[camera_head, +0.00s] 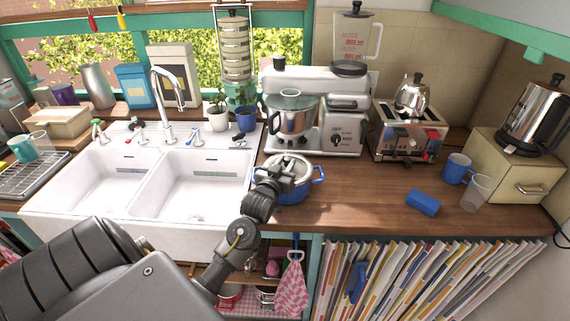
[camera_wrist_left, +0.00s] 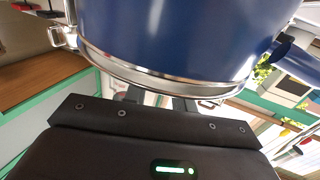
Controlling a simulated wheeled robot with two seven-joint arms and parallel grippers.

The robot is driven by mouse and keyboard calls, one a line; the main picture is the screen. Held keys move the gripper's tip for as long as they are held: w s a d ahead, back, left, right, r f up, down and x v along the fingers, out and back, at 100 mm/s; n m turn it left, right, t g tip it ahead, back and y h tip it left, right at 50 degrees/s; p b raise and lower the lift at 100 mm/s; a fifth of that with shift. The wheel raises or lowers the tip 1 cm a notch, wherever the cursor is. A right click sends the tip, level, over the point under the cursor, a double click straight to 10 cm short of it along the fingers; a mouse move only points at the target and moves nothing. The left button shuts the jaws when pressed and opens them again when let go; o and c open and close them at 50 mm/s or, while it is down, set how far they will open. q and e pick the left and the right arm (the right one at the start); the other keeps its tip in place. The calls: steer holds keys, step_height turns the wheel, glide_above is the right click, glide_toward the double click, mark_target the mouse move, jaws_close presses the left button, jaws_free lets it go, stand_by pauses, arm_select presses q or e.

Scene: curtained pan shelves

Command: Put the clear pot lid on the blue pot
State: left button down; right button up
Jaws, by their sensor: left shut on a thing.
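The blue pot (camera_head: 297,194) stands on the wooden counter just right of the sink, with blue side handles. In the left wrist view its blue wall (camera_wrist_left: 170,35) fills the top and looks upside down. The clear pot lid (camera_head: 301,164) lies over the pot's mouth. Its metal rim (camera_wrist_left: 150,82) runs along the pot's rim in the wrist view. I cannot tell whether it is fully seated. My left gripper (camera_head: 283,172) is over the pot, shut on the lid; the grip point is mostly hidden. My right gripper is not in view.
A stand mixer (camera_head: 292,117) with a steel bowl stands behind the pot, and a toaster (camera_head: 408,135) to its right. The white double sink (camera_head: 150,213) is to the left. A blue block (camera_head: 423,203), blue mug (camera_head: 456,168) and clear cup (camera_head: 475,193) stand right. Counter between is free.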

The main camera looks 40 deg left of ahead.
arm_select(q)
steer(key=shift+f, duration=0.3)
steer(key=c, duration=1.1)
jaws_free()
steer(key=shift+s, duration=0.1)
steer(key=shift+s+d+f+b, duration=0.15)
steer(key=shift+s+b, duration=0.2)
steer(key=b+v, duration=0.2)
steer(key=v, duration=0.8)
steer(key=shift+b, duration=0.4)
steer(key=shift+w, duration=0.1)
